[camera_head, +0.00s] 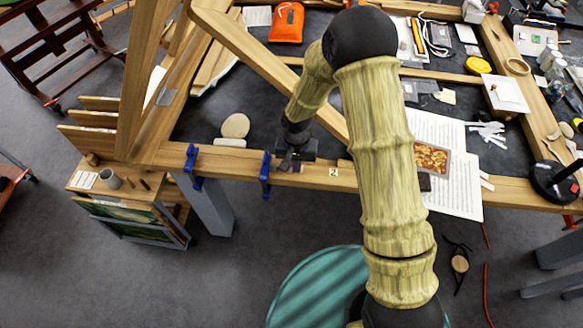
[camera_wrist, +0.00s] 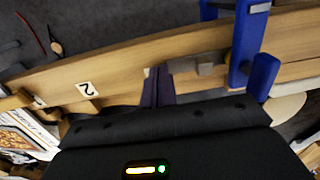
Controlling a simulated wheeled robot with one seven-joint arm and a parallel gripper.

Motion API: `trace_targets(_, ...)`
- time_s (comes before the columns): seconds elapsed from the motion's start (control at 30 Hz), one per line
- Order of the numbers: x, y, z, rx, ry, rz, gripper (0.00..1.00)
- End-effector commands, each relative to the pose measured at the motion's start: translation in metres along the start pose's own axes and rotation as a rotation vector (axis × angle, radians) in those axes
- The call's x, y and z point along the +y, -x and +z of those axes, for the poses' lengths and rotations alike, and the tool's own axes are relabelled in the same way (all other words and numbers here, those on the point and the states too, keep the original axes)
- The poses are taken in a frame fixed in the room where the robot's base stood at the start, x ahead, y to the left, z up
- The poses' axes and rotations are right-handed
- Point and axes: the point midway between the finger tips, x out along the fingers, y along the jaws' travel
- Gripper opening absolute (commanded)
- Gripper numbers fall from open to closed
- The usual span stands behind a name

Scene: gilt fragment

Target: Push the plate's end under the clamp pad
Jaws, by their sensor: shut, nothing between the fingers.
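The plate (camera_wrist: 205,66) is a small grey metal piece on the wooden beam (camera_wrist: 130,62) in the wrist view. Its right end lies close to the blue clamp (camera_wrist: 250,45), by a small orange-yellow pad (camera_wrist: 228,57); I cannot tell whether the end is under the pad. The same clamp shows in the head view (camera_head: 266,175). My gripper (camera_wrist: 158,72) is shut and empty, its dark fingertips at the beam just left of the plate. In the head view my gripper (camera_head: 290,165) is right of that clamp and mostly hides the plate.
A second blue clamp (camera_head: 192,165) grips the beam farther left. A tag marked 2 (camera_head: 333,172) is on the beam right of my gripper. A round pale disc (camera_head: 235,126) lies behind the beam. A gilt panel (camera_head: 432,159) and white sheets (camera_head: 455,190) lie to the right.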

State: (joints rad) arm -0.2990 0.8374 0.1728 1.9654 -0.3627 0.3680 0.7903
Motion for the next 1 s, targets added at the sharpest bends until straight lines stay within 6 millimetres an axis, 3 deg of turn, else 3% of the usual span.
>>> trace_targets(0.57,-0.012,0.0,0.0,0.0,0.002,0.001,0.0)
trace_targets(1.0,-0.004,0.0,0.0,0.0,0.0,0.0,0.0)
